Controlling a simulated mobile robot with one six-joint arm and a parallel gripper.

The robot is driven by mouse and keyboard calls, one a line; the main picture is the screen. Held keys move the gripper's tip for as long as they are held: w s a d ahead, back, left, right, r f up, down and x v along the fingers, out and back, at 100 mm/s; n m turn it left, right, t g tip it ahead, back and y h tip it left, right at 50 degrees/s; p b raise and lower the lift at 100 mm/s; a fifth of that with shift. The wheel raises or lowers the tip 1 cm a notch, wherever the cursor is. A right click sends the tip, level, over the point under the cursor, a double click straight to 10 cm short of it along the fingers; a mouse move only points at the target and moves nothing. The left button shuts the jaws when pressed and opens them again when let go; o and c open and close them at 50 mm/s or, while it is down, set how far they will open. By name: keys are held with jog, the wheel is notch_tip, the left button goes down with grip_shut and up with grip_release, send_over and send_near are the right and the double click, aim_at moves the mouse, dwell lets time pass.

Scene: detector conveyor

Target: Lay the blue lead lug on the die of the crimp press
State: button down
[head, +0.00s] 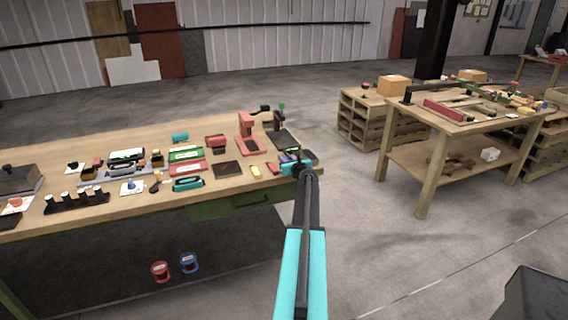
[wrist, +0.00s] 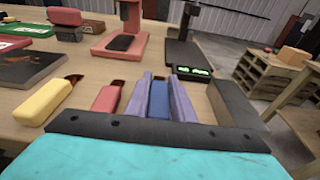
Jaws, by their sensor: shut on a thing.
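The blue lead lug (wrist: 158,98) is between the two purple fingers of my gripper (wrist: 161,94) in the wrist view, and the gripper is shut on it. Its far end is partly hidden by the fingers. In the head view my gripper (head: 290,160) is over the right front part of the bench, and the lug is too small to make out clearly. A red press (wrist: 120,42) with a dark pad on its base, apparently the crimp press, stands beyond and left of my gripper. It also shows in the head view (head: 248,138). The lug is apart from it.
A red lug-like piece (wrist: 106,99) and a yellow one (wrist: 44,101) lie left of my gripper. A dark block (wrist: 232,104) is close on its right. A dark device with a green display (wrist: 192,72) stands ahead. Several parts crowd the bench (head: 110,222) leftward.

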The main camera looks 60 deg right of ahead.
notch_tip(320, 180, up, 2)
jog(key=shift+r, duration=0.1)
jog(key=w+a+f+b+v, duration=0.1)
jog(key=a+b+v, duration=0.1)
jog(key=v, duration=1.3)
jog(key=shift+s+a+f+b, duration=0.2)
jog(key=shift+s+b, duration=0.1)
jog(key=shift+b, duration=0.2)
